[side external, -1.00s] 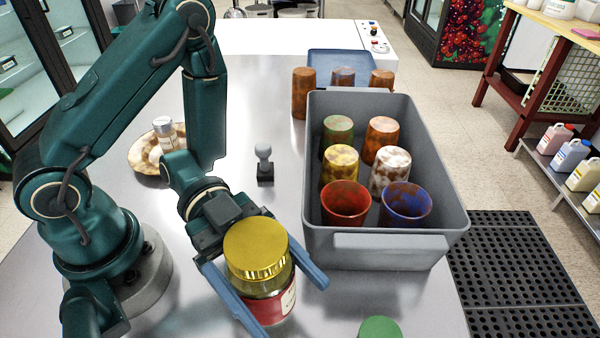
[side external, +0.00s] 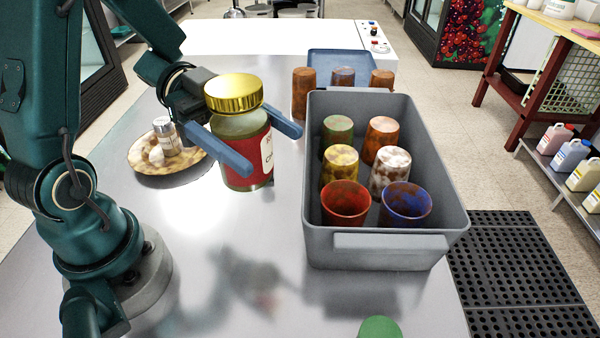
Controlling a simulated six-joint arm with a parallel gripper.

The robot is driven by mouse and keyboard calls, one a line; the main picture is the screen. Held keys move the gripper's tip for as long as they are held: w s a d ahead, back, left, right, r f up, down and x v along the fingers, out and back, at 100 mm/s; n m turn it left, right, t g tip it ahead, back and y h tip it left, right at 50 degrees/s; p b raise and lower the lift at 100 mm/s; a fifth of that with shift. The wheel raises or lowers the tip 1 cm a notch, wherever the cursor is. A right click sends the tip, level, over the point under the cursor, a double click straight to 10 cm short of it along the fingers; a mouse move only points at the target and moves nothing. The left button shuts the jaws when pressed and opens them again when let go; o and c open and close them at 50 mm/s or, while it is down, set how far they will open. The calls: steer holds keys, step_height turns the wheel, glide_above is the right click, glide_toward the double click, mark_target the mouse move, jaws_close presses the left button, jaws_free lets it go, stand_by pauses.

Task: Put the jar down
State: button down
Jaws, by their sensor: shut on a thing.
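The jar (side external: 240,154) has a gold lid, greenish glass and a red label with white. It is upright in the side external view, left of the grey bin. My gripper (side external: 252,148) is shut on the jar, with one blue finger on each side of it. The jar appears held above the steel table (side external: 200,270), as a blurred reflection shows well below it. The small dark stand with a grey ball is hidden behind the jar and gripper.
A grey bin (side external: 390,243) with several cups stands right of the jar. A speckled plate (side external: 165,180) with small shakers (side external: 165,135) is to the left. More cups (side external: 303,95) stand behind the bin. A green round thing (side external: 380,327) is at the front edge. The front-middle table is clear.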

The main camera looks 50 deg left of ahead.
steer(key=shift+w+a+r+n+t+y, duration=4.7)
steer(key=shift+w+a+n+t+y, duration=0.85)
steer(key=shift+a+n+t, duration=0.65)
steer(key=w+a+f+n+t+y, duration=0.1)
steer(key=w+a+f+n+y, duration=0.4)
steer(key=a+f, duration=0.75)
steer(key=shift+m, duration=0.6)
steer(key=shift+w+d+f, duration=0.15)
steer(key=shift+f, duration=1.35)
steer(key=shift+w+d+f, duration=0.15)
steer(key=shift+d+f, duration=0.05)
steer(key=shift+f, duration=1.35)
steer(key=shift+w+d+f, duration=0.15)
steer(key=shift+f, duration=1.35)
steer(key=shift+f, duration=0.6)
jaws_free()
